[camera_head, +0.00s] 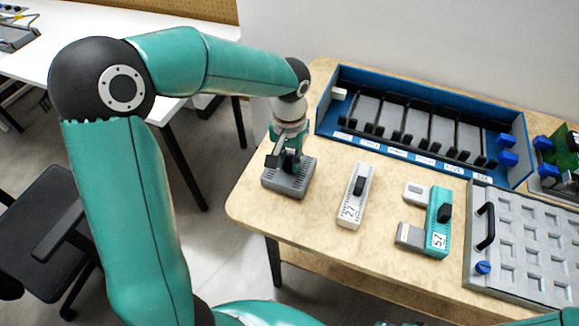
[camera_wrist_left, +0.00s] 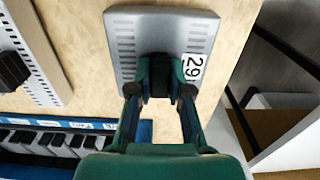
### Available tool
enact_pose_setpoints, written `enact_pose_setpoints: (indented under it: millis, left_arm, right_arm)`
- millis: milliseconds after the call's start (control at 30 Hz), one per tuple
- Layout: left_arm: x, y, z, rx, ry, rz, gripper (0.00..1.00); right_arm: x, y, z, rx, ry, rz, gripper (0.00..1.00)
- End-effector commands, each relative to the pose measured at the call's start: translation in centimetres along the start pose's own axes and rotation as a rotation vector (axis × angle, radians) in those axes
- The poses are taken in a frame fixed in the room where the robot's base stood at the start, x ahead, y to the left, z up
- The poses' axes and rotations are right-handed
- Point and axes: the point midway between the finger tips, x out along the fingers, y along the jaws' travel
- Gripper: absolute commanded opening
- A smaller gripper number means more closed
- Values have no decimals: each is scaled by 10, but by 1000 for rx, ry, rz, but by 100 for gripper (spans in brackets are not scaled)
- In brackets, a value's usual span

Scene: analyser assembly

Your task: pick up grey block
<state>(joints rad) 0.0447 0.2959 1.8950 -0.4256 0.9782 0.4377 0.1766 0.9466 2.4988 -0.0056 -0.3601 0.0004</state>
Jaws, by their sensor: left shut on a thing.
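The grey block (camera_head: 288,183) sits at the left end of the wooden table. In the left wrist view the grey block (camera_wrist_left: 127,45) has slots, a white label reading 29 and a black grip in its middle. My left gripper (camera_head: 286,160) is above the block, pointing down. In the left wrist view my left gripper (camera_wrist_left: 160,82) is shut on the black grip, one finger on each side. The block looks flat on the table; I cannot tell whether there is a small gap under it. My right gripper is out of view.
A white block labelled 27 (camera_head: 354,198) stands right of the grey block, then a teal-and-grey block labelled 57 (camera_head: 438,225). A blue rack (camera_head: 325,113) with black dividers stands behind. A grey panel (camera_head: 478,257) with square holes lies right. The table's left edge is close.

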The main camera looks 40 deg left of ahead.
Motion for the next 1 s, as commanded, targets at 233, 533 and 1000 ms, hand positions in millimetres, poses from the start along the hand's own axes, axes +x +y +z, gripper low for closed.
enact_pose_setpoints:
  millis: [233, 533, 1000]
  left_arm:
    - [-8, 0, -1, 0, 2, 0, 0]
    - [-51, 1, -2, 0, 7, 2, 0]
    - [-172, 1, -1, 2, 5, 2, 0]
  right_arm:
    - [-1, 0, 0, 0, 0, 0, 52]
    - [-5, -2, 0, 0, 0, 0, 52]
    - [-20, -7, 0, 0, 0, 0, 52]
